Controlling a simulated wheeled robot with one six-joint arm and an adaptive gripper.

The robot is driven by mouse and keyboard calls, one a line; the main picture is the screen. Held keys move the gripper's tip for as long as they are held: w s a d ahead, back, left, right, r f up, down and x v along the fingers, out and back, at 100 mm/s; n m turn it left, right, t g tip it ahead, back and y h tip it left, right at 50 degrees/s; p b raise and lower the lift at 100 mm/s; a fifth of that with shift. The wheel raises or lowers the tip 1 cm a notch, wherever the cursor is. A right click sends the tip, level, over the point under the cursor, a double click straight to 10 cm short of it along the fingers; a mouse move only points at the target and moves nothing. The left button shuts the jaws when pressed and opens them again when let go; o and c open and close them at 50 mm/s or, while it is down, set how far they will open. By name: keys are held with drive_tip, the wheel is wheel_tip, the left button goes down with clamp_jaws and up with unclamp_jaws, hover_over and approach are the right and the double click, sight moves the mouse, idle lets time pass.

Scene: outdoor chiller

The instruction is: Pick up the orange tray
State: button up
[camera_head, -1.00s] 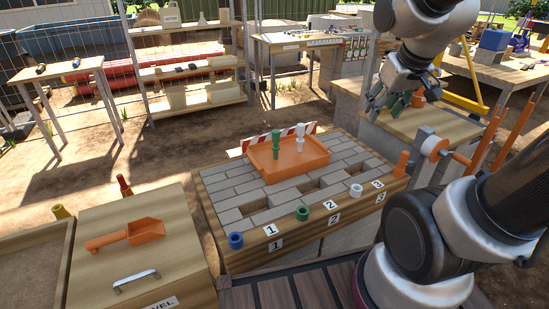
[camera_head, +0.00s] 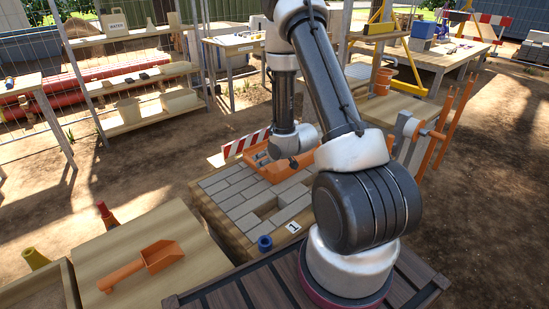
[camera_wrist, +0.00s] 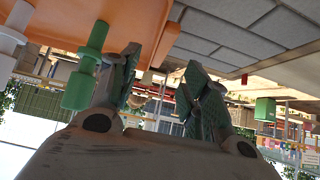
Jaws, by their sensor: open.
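The orange tray (camera_head: 262,170) sits on the grey paver top of the bench, partly hidden behind my arm. My gripper (camera_head: 263,157) is low at the tray's left part, mostly hidden by my wrist in the head view. In the wrist view, which looks upside down, my gripper (camera_wrist: 162,62) is open, its two fingers apart. The tray's wall (camera_wrist: 164,46) shows at the gap between the fingertips; I cannot tell whether they touch it. A green peg (camera_wrist: 90,62) stands in the tray close beside one finger, with a white peg (camera_wrist: 10,40) farther left.
A blue ring (camera_head: 265,243) is on the bench's front edge. A red-and-white striped board (camera_head: 245,144) stands behind the tray. An orange scoop (camera_head: 145,263) lies on the wooden box at left. Orange upright bars (camera_head: 450,120) stand to the right.

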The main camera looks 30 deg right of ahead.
sight(255, 163)
drive_tip(key=x, duration=0.7)
drive_tip(key=shift+w+f, duration=0.1)
drive_tip(key=shift+w, duration=0.05)
clamp_jaws()
